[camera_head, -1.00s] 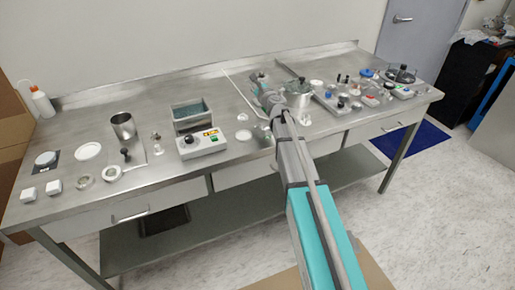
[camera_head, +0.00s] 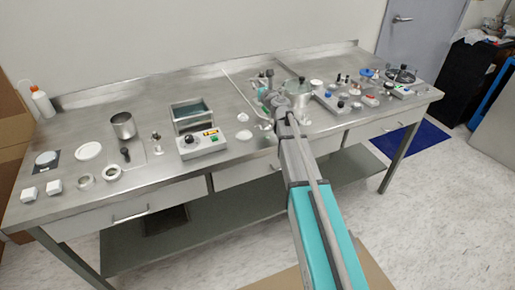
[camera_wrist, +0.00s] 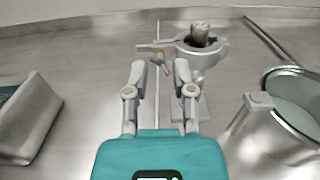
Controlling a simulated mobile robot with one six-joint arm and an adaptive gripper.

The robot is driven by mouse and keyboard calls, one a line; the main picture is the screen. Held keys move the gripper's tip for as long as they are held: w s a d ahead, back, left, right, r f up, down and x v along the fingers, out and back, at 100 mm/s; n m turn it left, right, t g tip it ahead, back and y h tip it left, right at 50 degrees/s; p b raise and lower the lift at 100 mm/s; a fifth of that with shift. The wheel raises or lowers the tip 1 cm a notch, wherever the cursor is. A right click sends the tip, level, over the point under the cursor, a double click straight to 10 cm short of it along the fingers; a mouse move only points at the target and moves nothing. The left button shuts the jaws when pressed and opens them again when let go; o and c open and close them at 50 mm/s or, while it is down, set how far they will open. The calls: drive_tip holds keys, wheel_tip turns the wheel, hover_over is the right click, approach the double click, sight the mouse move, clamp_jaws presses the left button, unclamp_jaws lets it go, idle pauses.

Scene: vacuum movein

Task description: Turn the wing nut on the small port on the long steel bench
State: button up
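The small port (camera_wrist: 200,38) stands on the steel bench near the top middle of the wrist view. A grey clamp ring (camera_wrist: 214,47) is around it. A brass-coloured wing nut (camera_wrist: 159,62) sits at the clamp's left side. My gripper (camera_wrist: 161,68) is open, its two grey fingers apart and pointing toward the clamp. The wing nut appears between the fingertips and beyond them; I see no contact. In the head view my gripper (camera_head: 271,101) is over the bench's back middle, and the arm partly hides the port area.
A steel pot (camera_wrist: 282,122) stands close at the right in the wrist view. A steel box (camera_wrist: 30,118) is at the left. In the head view, a control box (camera_head: 203,143) and several small parts stand along the bench (camera_head: 190,88). Bare bench lies left of the port.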

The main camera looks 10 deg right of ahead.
drive_tip(key=v, duration=1.2)
drive_tip(key=shift+a, duration=0.1)
drive_tip(key=shift+s+a+r+n, duration=0.15)
drive_tip(key=shift+s+n, duration=0.15)
drive_tip(key=shift+n, duration=0.1)
drive_tip(key=s+a+f+n+g+y+p, duration=0.1)
drive_tip(key=s+a+n+g+p, duration=0.1)
drive_tip(key=n, duration=0.4)
drive_tip(key=s+a+f+n+g+y+p, duration=0.1)
drive_tip(key=s+a+f+n+g+p, duration=0.1)
drive_tip(key=s+a+n+g, duration=0.2)
drive_tip(key=s+a+f+n+g+p, duration=0.1)
drive_tip(key=s+a+n+g+p, duration=0.2)
drive_tip(key=n, duration=0.7)
drive_tip(key=shift+s+f+g+y, duration=0.15)
drive_tip(key=shift+s+g+y, duration=0.2)
drive_tip(key=shift+s, duration=0.85)
drive_tip(key=s+d+f+n+g+h+p, duration=0.1)
drive_tip(key=s+f+n+g+h+p, duration=0.1)
drive_tip(key=s+n, duration=0.3)
drive_tip(key=shift+s+d+n+g, duration=0.15)
drive_tip(key=shift+s+n+g, duration=0.25)
drive_tip(key=shift+s+g, duration=0.3)
drive_tip(key=shift+w+f, duration=0.1)
